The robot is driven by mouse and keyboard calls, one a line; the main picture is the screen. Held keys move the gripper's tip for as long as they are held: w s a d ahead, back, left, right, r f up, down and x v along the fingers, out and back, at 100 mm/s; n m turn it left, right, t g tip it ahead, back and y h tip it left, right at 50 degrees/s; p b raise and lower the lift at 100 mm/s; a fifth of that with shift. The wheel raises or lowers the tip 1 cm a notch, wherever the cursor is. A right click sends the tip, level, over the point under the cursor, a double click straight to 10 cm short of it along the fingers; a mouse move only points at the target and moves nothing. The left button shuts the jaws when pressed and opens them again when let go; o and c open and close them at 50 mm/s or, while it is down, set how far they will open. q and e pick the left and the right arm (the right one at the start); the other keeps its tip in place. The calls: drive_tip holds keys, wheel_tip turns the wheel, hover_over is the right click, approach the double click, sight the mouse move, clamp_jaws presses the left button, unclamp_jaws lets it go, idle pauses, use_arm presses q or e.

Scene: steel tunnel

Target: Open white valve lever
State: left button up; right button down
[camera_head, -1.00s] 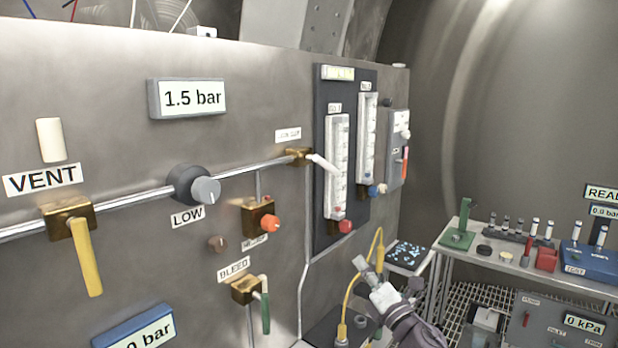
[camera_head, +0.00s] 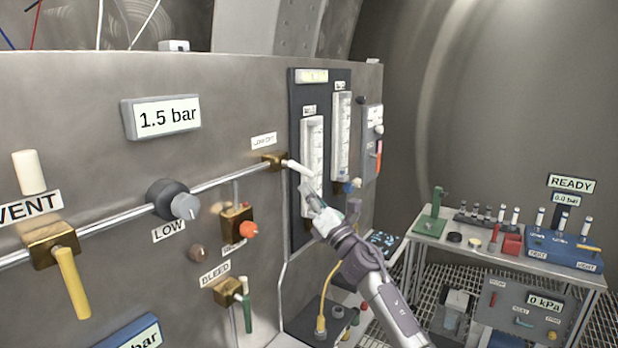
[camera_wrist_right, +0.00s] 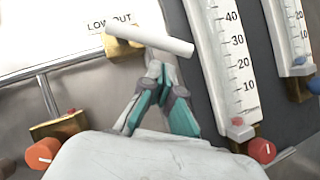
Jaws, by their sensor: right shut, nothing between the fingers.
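The white valve lever (camera_head: 300,168) sticks out from a brass valve body (camera_head: 274,160) at the right end of the pipe, under a LOW OUT label. It slopes down to the right. In the right wrist view the white lever (camera_wrist_right: 150,40) runs across above my fingertips, from the brass body (camera_wrist_right: 122,48) to the right. My right gripper (camera_head: 308,188) is shut and empty, its tips just below the lever. In the right wrist view the closed fingertips (camera_wrist_right: 157,70) are close under the lever; I cannot tell whether they touch it. My left gripper is not in view.
Two flowmeters on a dark panel (camera_head: 298,228) stand just right of the lever. A yellow VENT lever (camera_head: 73,283), a LOW knob (camera_head: 185,205), an orange knob (camera_head: 248,230) and a green BLEED lever (camera_head: 247,312) are on the wall. A bench (camera_head: 405,234) stands at the right.

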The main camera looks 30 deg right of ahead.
sight(310, 173)
drive_tip(key=shift+w+d+r, duration=0.2)
drive_tip(key=shift+d+r, duration=0.15)
drive_tip(key=shift+r, duration=0.3)
drive_tip(key=n+y+b, duration=0.2)
drive_tip(key=n+b, duration=0.1)
drive_tip(key=b, duration=0.1)
drive_tip(key=d+r+n+y+b, duration=0.1)
drive_tip(key=n+y+b, duration=0.1)
drive_tip(key=b, duration=0.3)
drive_tip(key=d+n+y+b, duration=0.1)
drive_tip(key=n+y+b, duration=0.1)
drive_tip(key=n+b, duration=0.1)
drive_tip(key=shift+w+r+n+b, duration=0.15)
drive_tip(key=shift+w+n+b, duration=0.2)
drive_tip(key=shift+b, duration=0.4)
drive_tip(key=shift+w+d+r+n+y+b, duration=0.1)
drive_tip(key=shift+d+r+n+y+b, duration=0.15)
drive_tip(key=shift+r+y+b, duration=0.3)
drive_tip(key=shift+r, duration=0.1)
